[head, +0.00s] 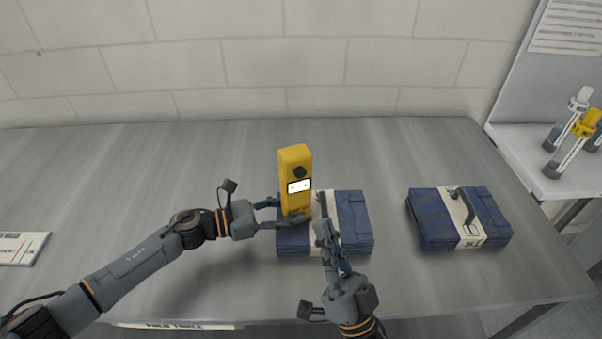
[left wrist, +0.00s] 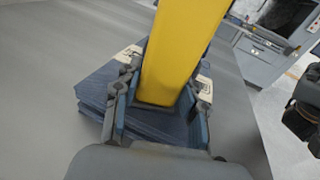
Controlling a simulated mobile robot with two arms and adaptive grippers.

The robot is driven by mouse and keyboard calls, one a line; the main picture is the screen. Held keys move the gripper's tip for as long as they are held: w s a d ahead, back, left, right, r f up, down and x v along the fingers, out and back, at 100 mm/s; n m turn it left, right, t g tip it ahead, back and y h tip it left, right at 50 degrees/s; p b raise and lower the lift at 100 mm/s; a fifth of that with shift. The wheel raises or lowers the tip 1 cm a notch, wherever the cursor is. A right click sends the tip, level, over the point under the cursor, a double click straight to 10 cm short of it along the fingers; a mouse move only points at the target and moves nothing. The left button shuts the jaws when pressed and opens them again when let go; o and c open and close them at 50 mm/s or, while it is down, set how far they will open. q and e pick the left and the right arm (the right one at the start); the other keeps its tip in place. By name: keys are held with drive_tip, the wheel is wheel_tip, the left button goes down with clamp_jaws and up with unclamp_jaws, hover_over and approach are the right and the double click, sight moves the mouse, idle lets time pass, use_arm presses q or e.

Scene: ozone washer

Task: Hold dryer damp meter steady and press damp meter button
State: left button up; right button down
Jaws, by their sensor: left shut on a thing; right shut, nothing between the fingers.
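The yellow damp meter (head: 295,165) stands upright in the head view, with a dark round button (head: 298,172) above a lit white display (head: 299,186). My left gripper (head: 280,214) is shut on its lower part. In the left wrist view the yellow meter (left wrist: 180,50) sits between the two fingers of my left gripper (left wrist: 158,112). My right gripper (head: 325,232) is shut and empty, just right of and below the meter and apart from it. The meter's lower end is partly hidden by the left fingers in the head view.
A folded blue stack (head: 355,222) with a pale band lies behind and under the grippers. Another blue stack (head: 435,220) lies to the right. Bottles (head: 572,140) stand on a side shelf.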

sight(300, 173)
drive_tip(key=shift+w+d+m+h, duration=0.2)
drive_tip(key=shift+w+m+h, duration=0.2)
drive_tip(key=shift+m+h, duration=0.5)
drive_tip(key=w+a, duration=0.2)
drive_tip(key=w, duration=0.6)
drive_tip(key=shift+w+a, duration=0.2)
drive_tip(key=shift+a, duration=0.15)
drive_tip(key=shift+w, duration=0.2)
idle(0.7)
drive_tip(key=shift+w+a, duration=0.15)
drive_tip(key=shift+w, duration=0.05)
drive_tip(key=shift+w+a, duration=0.15)
drive_tip(key=shift+w, duration=0.35)
idle(0.7)
drive_tip(key=shift+s, duration=0.1)
drive_tip(key=shift+s+d, duration=0.3)
drive_tip(key=shift+s, duration=0.55)
